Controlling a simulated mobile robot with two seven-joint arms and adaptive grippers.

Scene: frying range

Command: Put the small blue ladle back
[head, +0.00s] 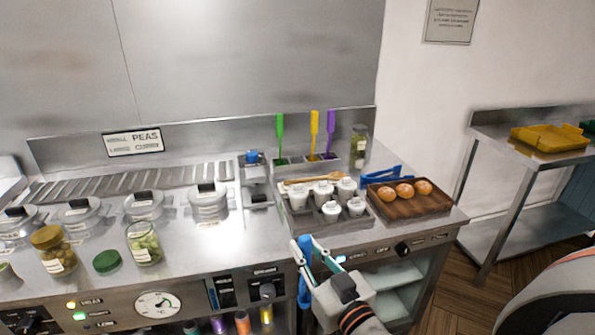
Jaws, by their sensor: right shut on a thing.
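My right gripper (308,243) is in front of the counter's front edge, shut on a long blue handle (304,285). I take this to be the small blue ladle. It hangs roughly upright, and its bowl cannot be made out. At the back of the counter, green (280,132), yellow (314,128) and purple (330,130) utensils stand upright in a metal holder (309,169). Their lower ends are hidden. My left gripper is not in view.
A tray (310,229) of white pots and a wooden board (411,208) with brown round items stand behind the gripper. Blue tongs (388,175) lie behind the board. Lidded pans (208,200), jars (143,243) and a small blue-topped item (252,156) are left.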

